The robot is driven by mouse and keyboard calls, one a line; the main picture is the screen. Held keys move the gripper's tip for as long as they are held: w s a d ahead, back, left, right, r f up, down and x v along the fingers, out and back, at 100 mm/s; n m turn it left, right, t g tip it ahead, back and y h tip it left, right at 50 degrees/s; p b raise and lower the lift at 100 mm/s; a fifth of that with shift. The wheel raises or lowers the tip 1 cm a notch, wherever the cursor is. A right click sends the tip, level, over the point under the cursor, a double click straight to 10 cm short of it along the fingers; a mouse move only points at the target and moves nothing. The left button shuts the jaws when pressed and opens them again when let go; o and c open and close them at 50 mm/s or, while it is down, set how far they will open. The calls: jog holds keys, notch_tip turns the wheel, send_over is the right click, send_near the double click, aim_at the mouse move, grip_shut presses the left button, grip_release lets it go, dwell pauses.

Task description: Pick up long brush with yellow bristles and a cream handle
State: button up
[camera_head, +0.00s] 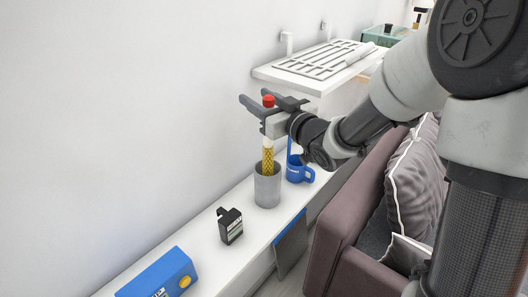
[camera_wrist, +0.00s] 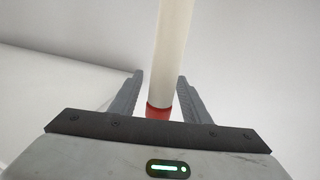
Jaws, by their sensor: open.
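The long brush (camera_head: 267,162) stands upright in a grey cup (camera_head: 267,190) on the white shelf. Its yellow patterned bristle part shows just above the cup rim, with a short cream stretch and a red end above it. My gripper (camera_head: 257,98) is open around the upper handle and hides part of it. In the wrist view, the cream handle (camera_wrist: 172,55) with its red end (camera_wrist: 158,112) lies between the two open fingers of my gripper (camera_wrist: 159,80), with a gap on the left; contact cannot be made out. The brush's lower end is hidden in the cup.
A blue mug (camera_head: 299,173) stands close behind the cup. A wall shelf with a white rack (camera_head: 318,60) is behind. A mauve sofa (camera_head: 349,205) is on the right.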

jog(key=c, duration=1)
grip_shut()
jog(key=shift+r, duration=0.1)
